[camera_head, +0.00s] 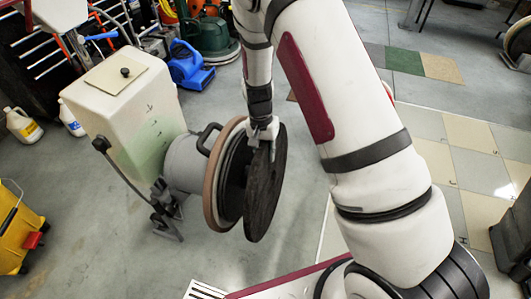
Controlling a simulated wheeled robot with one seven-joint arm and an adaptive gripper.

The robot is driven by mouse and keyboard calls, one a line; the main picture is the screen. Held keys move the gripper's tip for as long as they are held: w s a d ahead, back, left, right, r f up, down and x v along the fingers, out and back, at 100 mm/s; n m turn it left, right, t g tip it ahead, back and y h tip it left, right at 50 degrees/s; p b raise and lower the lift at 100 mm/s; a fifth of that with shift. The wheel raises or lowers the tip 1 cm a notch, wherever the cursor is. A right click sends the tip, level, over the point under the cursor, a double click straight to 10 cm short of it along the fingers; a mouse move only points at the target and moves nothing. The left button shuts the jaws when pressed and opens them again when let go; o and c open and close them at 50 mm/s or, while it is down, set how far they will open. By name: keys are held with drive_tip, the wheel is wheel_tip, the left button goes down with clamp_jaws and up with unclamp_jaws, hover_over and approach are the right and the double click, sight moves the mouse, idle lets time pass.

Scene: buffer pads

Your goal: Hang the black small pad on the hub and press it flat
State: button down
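The black pad (267,190) is a thin dark disc, upright and seen nearly edge-on, in the middle of the head view. My gripper (263,135) is at the pad's top edge and appears shut on it, though the fingertips are small. The hub (234,183) is a dark round part on the face of the grey floor machine, just left of the pad. A tan-brown ring (214,184) surrounds it. The pad stands in front of the hub, roughly parallel to it. The pad hides part of the hub, so I cannot tell whether they touch.
The machine's white tank (125,105) and grey motor housing (186,163) stand left of the hub. A yellow bucket (18,228) is at the left edge, jugs (22,125) behind it. A blue blower (189,66) is at the back. Grey floor (110,262) in front is clear.

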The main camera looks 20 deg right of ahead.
drive_tip(key=shift+a, duration=0.1)
drive_tip(key=shift+w+a, duration=0.4)
drive_tip(key=shift+a, duration=0.05)
drive_tip(key=shift+w+a+f, duration=0.1)
drive_tip(key=shift+a, duration=0.1)
idle(0.8)
drive_tip(key=shift+w+a+b, duration=0.35)
drive_tip(key=shift+a, duration=0.1)
drive_tip(key=shift+w+a, duration=0.1)
drive_tip(key=shift+w+a+f, duration=0.1)
drive_tip(key=shift+w+a, duration=0.15)
drive_tip(key=shift+a, duration=0.15)
drive_tip(key=shift+w+a+b, duration=0.3)
drive_tip(key=shift+a+b, duration=0.05)
drive_tip(key=shift+a, duration=0.05)
idle(0.9)
drive_tip(key=shift+s+d, duration=0.1)
